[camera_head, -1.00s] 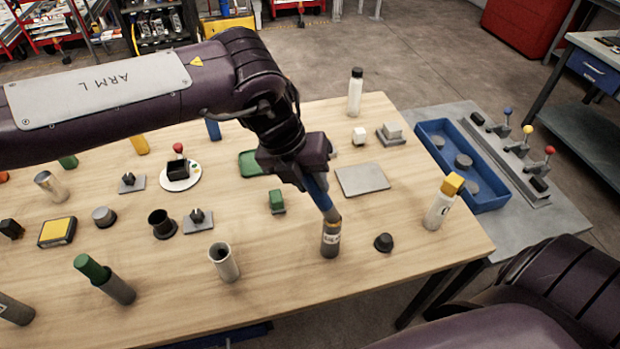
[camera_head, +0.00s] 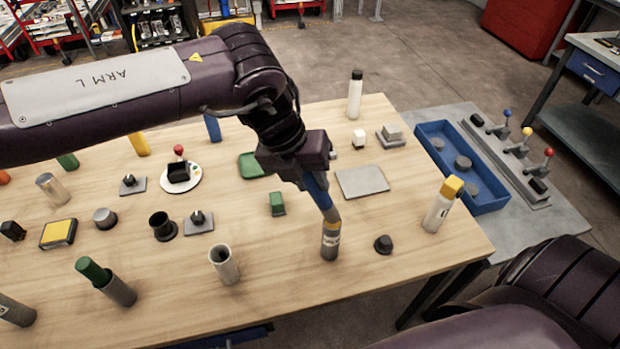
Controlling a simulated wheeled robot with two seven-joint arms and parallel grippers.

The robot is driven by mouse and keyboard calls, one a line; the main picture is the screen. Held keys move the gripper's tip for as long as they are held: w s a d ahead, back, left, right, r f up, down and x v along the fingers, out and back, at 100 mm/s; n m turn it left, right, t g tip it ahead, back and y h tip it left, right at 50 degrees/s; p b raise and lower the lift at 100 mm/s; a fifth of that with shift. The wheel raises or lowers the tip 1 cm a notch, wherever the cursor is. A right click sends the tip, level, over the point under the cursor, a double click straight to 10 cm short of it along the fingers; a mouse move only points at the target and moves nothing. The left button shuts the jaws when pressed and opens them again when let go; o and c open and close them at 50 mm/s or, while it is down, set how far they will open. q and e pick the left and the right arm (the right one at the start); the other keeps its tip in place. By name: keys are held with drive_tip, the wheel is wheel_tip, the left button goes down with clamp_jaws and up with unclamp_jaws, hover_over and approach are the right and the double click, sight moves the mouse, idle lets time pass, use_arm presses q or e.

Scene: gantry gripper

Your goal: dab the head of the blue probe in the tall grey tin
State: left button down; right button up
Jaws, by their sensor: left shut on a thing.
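My left gripper (camera_head: 317,184) is shut on the blue probe (camera_head: 321,198) and holds it slightly tilted, pointing down. The tall grey tin (camera_head: 330,248), with a pale label, stands upright on the table directly below. The probe's grey lower part meets the tin's mouth. The head is hidden, and I cannot tell how deep it sits. My right gripper is out of view; only part of my right arm shows at the lower right.
A black cap (camera_head: 383,244) and a white bottle with a yellow top (camera_head: 441,206) stand right of the tin. An open grey tube (camera_head: 224,264) stands to its left. A grey plate (camera_head: 362,181) lies behind. The wooden table's front edge is close.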

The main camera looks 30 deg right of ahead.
use_arm(q)
drive_tip(key=shift+r+p, duration=1.55)
drive_tip(key=shift+r, duration=1.35)
